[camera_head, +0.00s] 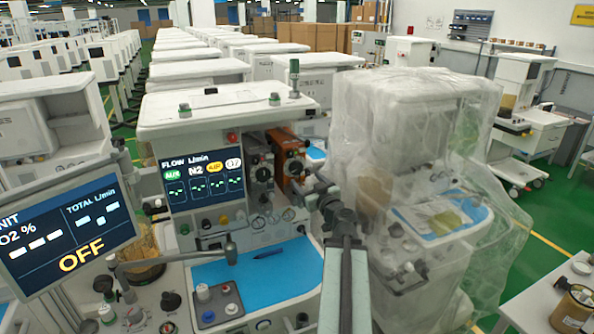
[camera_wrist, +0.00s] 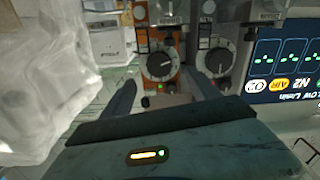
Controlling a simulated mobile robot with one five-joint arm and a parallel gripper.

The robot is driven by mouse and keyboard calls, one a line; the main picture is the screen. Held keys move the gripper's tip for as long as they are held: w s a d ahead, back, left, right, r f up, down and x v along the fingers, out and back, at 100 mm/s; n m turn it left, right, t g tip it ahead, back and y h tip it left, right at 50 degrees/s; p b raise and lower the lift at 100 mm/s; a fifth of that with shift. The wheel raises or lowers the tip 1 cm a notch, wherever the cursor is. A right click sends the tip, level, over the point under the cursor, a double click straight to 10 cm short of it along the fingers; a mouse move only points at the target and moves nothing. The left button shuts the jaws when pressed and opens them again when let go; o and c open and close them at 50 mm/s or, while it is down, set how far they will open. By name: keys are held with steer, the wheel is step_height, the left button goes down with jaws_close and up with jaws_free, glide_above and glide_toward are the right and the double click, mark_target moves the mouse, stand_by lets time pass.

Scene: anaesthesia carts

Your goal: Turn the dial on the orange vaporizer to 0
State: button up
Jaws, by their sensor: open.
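The orange vaporizer (camera_head: 287,143) is mounted on the front of the anaesthesia cart, right of the flow screen. In the wrist view, which looks upside down, the orange vaporizer (camera_wrist: 174,84) is in the upper middle. Its round black dial (camera_wrist: 160,65) faces the camera with a pale mark; I cannot read its setting. The dial (camera_head: 294,167) is small in the head view. My gripper (camera_wrist: 164,85) is open and empty, its two dark fingers spread either side of the dial's line but apparently short of it. My gripper (camera_head: 318,188) is close in front of the vaporizer.
A grey vaporizer (camera_wrist: 217,60) with a similar dial stands beside the orange one. A plastic-wrapped cart (camera_head: 425,120) is close on the right. A blue worktop mat (camera_head: 280,272) lies below, and an OFF monitor (camera_head: 65,235) is at left.

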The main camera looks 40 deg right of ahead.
mark_target(297, 170)
steer(key=x, duration=0.8)
steer(key=shift+s, duration=0.1)
steer(key=shift+c, duration=0.2)
steer(key=c, duration=1)
steer(key=shift+s+d, duration=0.1)
steer(key=shift+s, duration=0.1)
steer(key=c, duration=0.3)
steer(key=shift+w, duration=0.15)
